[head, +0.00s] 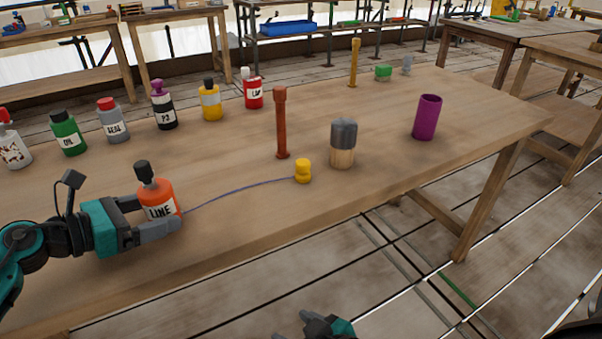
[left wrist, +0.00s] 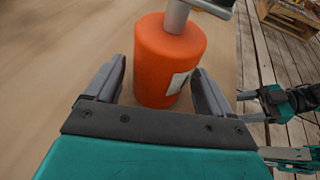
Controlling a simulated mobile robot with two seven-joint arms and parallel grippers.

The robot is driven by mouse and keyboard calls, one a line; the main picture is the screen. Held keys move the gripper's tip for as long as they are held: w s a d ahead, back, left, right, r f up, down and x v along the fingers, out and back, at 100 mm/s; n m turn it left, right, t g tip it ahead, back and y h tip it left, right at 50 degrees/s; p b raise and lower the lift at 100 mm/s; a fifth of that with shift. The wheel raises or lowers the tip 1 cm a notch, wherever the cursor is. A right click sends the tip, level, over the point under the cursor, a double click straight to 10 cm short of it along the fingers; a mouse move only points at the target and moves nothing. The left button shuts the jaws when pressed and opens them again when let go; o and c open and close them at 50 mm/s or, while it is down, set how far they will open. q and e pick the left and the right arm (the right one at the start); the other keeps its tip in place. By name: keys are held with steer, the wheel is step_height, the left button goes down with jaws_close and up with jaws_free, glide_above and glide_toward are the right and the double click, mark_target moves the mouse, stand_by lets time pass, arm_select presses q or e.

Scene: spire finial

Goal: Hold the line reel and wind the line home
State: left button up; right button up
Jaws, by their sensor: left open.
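The line reel (head: 160,199) is an orange bottle-shaped body labelled LINE with a dark crank on top. It stands upright at the left front of the table. In the left wrist view the orange reel (left wrist: 167,62) stands between the fingers. My left gripper (head: 160,220) is open around it, with a small gap at the left finger. A thin purple-grey line (head: 240,187) runs from the reel across the table to a small yellow weight (head: 303,171). My right gripper (head: 312,325) shows only in part at the bottom, below the table edge; its opening is unclear.
Several labelled bottles (head: 164,105) line the back left. The table's front edge (head: 330,207) lies near the reel.

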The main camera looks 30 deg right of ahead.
arm_select(q)
steer(key=shift+d+f, duration=0.1)
steer(key=shift+d, duration=0.1)
steer(key=shift+c, duration=0.3)
steer(key=c, duration=0.6)
stand_by(0.9)
